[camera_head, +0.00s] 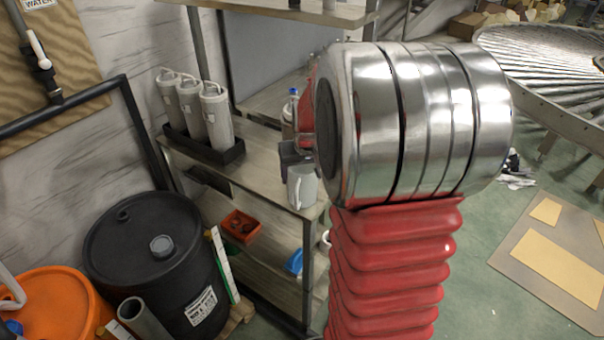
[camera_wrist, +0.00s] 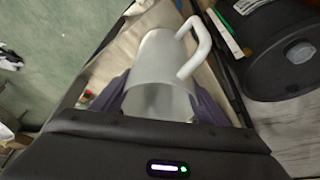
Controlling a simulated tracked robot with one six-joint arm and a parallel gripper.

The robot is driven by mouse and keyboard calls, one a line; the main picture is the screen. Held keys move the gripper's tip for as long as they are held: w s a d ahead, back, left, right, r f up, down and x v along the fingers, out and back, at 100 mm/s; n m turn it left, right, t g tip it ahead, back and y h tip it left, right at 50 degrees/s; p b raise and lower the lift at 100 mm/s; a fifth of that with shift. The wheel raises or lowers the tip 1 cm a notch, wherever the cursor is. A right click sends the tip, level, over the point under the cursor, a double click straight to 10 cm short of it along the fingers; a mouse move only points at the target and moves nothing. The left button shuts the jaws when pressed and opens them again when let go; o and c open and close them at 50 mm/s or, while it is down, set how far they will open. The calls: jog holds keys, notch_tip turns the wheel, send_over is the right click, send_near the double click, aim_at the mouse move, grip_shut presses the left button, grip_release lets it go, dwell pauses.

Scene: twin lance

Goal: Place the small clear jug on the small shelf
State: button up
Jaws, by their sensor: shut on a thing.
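The small clear jug (camera_head: 302,186) looks pale and translucent, with a handle on its left side in the head view. It appears upright at the right end of the shelf's middle board (camera_head: 258,172). I cannot tell whether its base touches the board. My gripper (camera_head: 294,156) is shut on the jug from above, partly hidden behind my arm. In the wrist view the jug (camera_wrist: 160,72) lies between the two dark fingers, its white handle pointing away and to the right.
A blue-capped bottle (camera_head: 289,112) stands behind my gripper. An orange-red bin (camera_head: 241,227) is on the lower board. A black drum (camera_head: 150,255) stands at front left. A shelf post borders the right end.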

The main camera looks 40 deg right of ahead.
jog(key=o, duration=1.1)
jog(key=shift+f, duration=0.1)
jog(key=v, duration=1.2)
